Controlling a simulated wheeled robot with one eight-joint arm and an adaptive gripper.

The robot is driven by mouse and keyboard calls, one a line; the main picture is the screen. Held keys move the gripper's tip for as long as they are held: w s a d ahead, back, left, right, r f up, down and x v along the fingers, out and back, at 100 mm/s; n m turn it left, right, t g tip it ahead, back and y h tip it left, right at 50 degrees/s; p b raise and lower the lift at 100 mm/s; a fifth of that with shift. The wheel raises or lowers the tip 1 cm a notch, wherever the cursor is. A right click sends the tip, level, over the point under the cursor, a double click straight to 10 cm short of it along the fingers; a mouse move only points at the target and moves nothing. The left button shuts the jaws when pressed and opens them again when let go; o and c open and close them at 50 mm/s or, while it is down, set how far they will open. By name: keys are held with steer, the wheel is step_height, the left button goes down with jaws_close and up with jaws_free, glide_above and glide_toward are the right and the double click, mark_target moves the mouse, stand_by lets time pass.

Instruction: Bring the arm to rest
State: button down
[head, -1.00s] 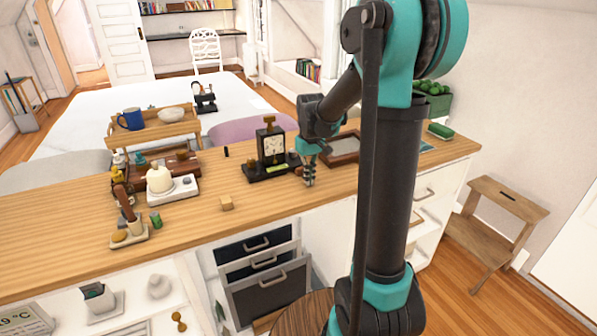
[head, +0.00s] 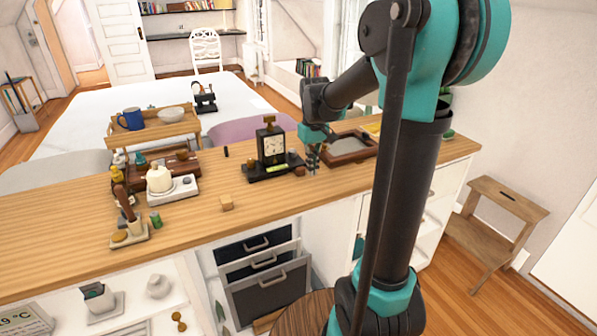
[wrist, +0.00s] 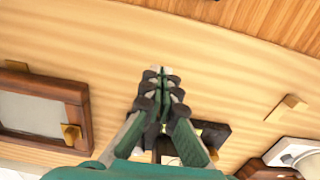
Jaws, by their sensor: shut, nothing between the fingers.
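My gripper (head: 313,158) hangs above the wooden counter (head: 205,212), just right of the black clock (head: 271,150) in the head view. Its fingers are closed together and hold nothing. In the wrist view the gripper (wrist: 161,72) also shows with its fingertips together over bare counter wood (wrist: 215,70). The clock's dark base is partly hidden behind the fingers there. My arm rises at the right of the head view and hides part of the counter's right end.
A wood-framed tray (head: 350,148) lies right of my gripper. A small wooden block (head: 226,202) sits near the front edge. Dark drawers (head: 268,290) stick out below. A stool (head: 500,212) stands at right.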

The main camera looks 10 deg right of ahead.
steer(key=shift+s+r, duration=0.1)
steer(key=shift+r, duration=0.15)
steer(key=s+d+f+m+t, duration=0.1)
steer(key=s+f+t, duration=0.1)
steer(key=s+f, duration=0.4)
steer(key=s+d+f+m+t, duration=0.2)
steer(key=s+f, duration=0.4)
steer(key=s, duration=0.7)
steer(key=shift+s+d+m, duration=0.15)
steer(key=shift+m, duration=0.15)
steer(key=shift+r, duration=0.1)
steer(key=w+a+r+m+g, duration=0.1)
steer(key=w+a+r+g, duration=0.1)
steer(key=w+r, duration=0.65)
steer(key=w+a+r+m+g, duration=0.15)
steer(key=w+r, duration=0.45)
steer(key=w, duration=0.6)
steer(key=shift+g, duration=0.25)
steer(key=shift+w+a+f, duration=0.1)
steer(key=shift+f, duration=1.65)
steer(key=shift+w+f, duration=0.1)
steer(key=shift+f, duration=1.65)
steer(key=shift+f, duration=0.2)
